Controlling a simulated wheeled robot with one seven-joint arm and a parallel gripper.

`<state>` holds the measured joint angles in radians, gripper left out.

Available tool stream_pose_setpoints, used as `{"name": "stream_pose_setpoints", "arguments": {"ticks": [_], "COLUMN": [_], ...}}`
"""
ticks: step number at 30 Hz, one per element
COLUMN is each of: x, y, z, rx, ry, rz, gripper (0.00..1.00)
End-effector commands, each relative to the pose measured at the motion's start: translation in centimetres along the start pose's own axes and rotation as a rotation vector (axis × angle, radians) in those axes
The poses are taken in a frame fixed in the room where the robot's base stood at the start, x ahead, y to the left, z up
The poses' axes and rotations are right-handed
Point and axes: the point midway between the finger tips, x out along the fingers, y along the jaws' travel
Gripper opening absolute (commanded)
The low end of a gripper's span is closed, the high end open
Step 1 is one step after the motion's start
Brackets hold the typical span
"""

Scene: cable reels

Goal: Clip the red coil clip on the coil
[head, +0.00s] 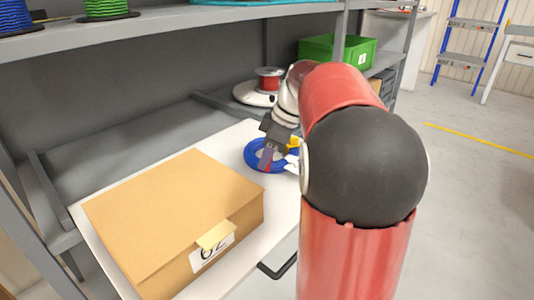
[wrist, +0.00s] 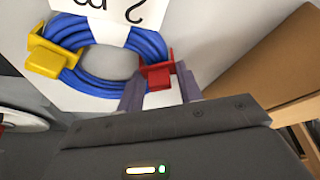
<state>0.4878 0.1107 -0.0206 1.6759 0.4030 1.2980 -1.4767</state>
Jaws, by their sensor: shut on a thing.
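A blue cable coil (head: 250,158) lies on the white surface, partly hidden by my arm. It fills the upper left of the wrist view (wrist: 88,72). The red coil clip (wrist: 158,74) is between my gripper's fingers, at the coil's near right side. It touches or overlaps the blue strands, but I cannot tell whether it is fully around them. A little of its red shows under the fingers in the head view (head: 266,167). My gripper (wrist: 158,92) is shut on the red clip. A yellow clip (wrist: 45,58) sits around another part of the coil.
A closed cardboard box (head: 170,215) stands on the white surface (head: 285,215), close to the coil. A white label (wrist: 112,10) with black marks lies at the coil. A red reel (head: 268,80) on a white disc and a green crate (head: 335,50) stand farther back.

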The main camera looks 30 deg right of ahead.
Motion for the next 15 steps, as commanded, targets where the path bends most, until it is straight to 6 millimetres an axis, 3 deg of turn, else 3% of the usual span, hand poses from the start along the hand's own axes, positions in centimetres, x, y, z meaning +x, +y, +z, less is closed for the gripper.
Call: {"name": "stream_pose_setpoints", "arguments": {"ticks": [15], "x": [0.66], "y": [-0.05], "z": [0.27], "rx": [0.001], "ry": [-0.002], "rz": [-0.004], "gripper": [0.15]}}
